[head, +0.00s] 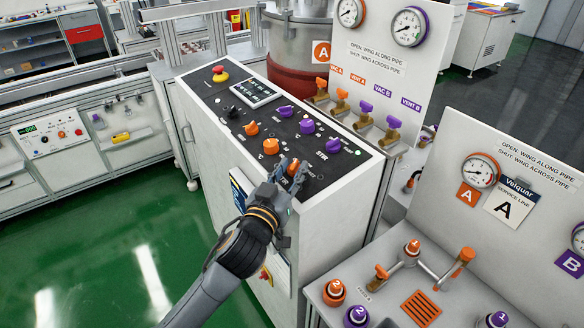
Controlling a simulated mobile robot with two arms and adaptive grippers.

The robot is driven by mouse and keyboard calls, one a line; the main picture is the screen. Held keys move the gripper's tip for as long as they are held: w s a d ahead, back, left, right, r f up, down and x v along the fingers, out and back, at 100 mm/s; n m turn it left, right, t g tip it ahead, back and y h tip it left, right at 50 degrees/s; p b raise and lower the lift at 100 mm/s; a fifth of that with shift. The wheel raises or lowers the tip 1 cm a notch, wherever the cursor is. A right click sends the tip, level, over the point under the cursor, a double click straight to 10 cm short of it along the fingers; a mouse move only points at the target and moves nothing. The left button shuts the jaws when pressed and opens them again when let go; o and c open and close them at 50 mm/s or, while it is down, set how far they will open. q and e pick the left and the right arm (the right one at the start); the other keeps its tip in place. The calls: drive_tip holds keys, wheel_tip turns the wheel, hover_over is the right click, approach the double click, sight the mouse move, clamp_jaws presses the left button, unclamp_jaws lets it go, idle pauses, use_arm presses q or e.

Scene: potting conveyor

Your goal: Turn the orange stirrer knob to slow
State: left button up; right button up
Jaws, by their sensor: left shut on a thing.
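The orange stirrer knob (293,166) is at the near end of the dark control panel (250,97), to the left of the "STIR" label. My left gripper (291,172) reaches over the panel's front edge and is shut on this knob. The fingers cover most of the knob, so only a little orange shows between them. Its pointer and the slow mark cannot be made out. My right gripper is not in view.
Two other orange knobs (270,146) and several purple knobs (334,146) sit close by on the panel. A red stop button (219,71) and a display (255,92) are farther back. Orange and purple valve handles (366,106) stand on the right.

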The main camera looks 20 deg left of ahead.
use_arm(q)
drive_tip(key=m+h, duration=0.1)
drive_tip(key=m+h+p, duration=0.1)
drive_tip(key=h, duration=0.1)
drive_tip(key=a+m+g+h+p, duration=0.1)
drive_tip(key=m+h, duration=0.1)
drive_tip(key=shift+w+r, duration=0.1)
drive_tip(key=shift+r, duration=0.1)
drive_tip(key=shift+w+a+m+g+h+p, duration=0.1)
drive_tip(key=shift+m+g+h+p, duration=0.1)
drive_tip(key=shift+m+g+h, duration=0.55)
drive_tip(key=shift+w+m+g+h+p, duration=0.2)
drive_tip(key=shift+m+h, duration=0.65)
drive_tip(key=shift+h, duration=0.6)
drive_tip(key=shift+s, duration=0.15)
drive_tip(key=shift+m+g+h, duration=0.3)
drive_tip(key=shift+g+h, duration=0.05)
drive_tip(key=shift+h, duration=0.05)
drive_tip(key=o, duration=1.1)
drive_tip(key=shift+f, duration=0.15)
drive_tip(key=shift+o, duration=0.2)
